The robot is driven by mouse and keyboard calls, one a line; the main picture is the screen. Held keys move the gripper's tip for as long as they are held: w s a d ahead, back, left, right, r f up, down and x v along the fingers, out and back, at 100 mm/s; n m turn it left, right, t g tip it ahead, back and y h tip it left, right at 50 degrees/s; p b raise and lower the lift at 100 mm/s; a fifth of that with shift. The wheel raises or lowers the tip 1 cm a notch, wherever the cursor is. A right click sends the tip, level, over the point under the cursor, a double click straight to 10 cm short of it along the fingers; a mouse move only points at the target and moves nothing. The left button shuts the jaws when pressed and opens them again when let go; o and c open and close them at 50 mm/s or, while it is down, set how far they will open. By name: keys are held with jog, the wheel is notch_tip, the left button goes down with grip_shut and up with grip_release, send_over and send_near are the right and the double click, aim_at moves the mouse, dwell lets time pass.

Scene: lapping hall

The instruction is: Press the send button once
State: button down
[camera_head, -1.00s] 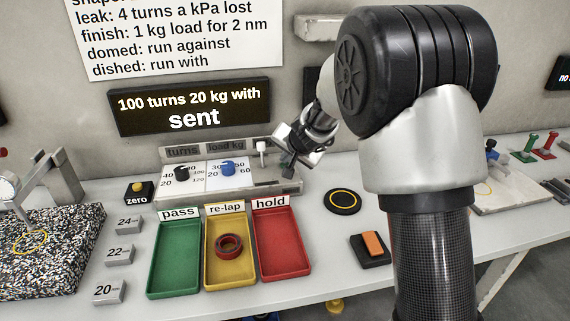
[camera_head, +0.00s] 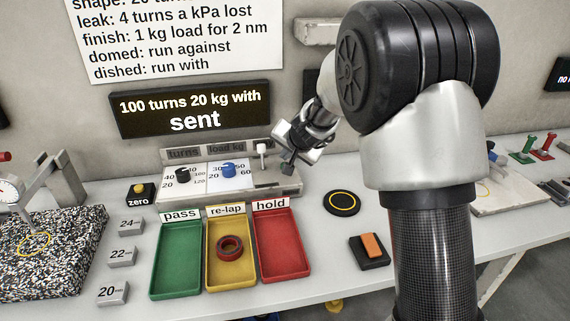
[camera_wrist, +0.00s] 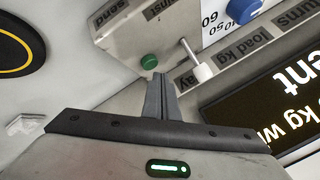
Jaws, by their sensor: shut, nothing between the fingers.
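The send button appears to be the green button (camera_wrist: 149,61) on the end of the control box (camera_head: 286,191), by a label that reads "send" in the wrist view. My gripper (camera_wrist: 160,78) is shut and empty, its tips close to the green button; a small gap seems to show between them. In the head view my gripper (camera_head: 288,166) hangs over the right end of the box, and the green button cannot be made out there. The dark display (camera_head: 190,110) reads "100 turns 20 kg with" and "sent".
A white-tipped lever (camera_wrist: 202,70) stands beside the green button. The box also carries a black knob (camera_head: 183,175) and a blue knob (camera_head: 229,169). Green, yellow and red trays (camera_head: 283,270) lie in front; the yellow one holds a red-brown ring (camera_head: 229,247). A black disc (camera_head: 342,203) lies right.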

jog(key=shift+r+p, duration=2.35)
jog(key=shift+r, duration=0.25)
jog(key=s+d+r+n+g+y, duration=0.1)
jog(key=s+d+r+n, duration=0.1)
jog(key=s+r, duration=0.5)
jog(key=s+d+r+n, duration=0.1)
jog(key=s+r, duration=0.4)
jog(key=s, duration=0.4)
jog(key=s+d+f+n+g+h, duration=0.1)
jog(key=s+d, duration=0.3)
jog(key=s, duration=0.4)
jog(key=s+d+n+h, duration=0.1)
jog(key=s+d, duration=0.2)
jog(key=s, duration=0.5)
jog(key=s+d+f+n+g+h, duration=0.15)
jog(key=s+d, duration=0.25)
jog(key=s, duration=0.5)
notch_tip(320, 180, up, 20)
jog(key=p, duration=1.9)
jog(key=shift+w+a+m, duration=0.2)
jog(key=shift+w+m, duration=0.15)
jog(key=shift+m, duration=0.1)
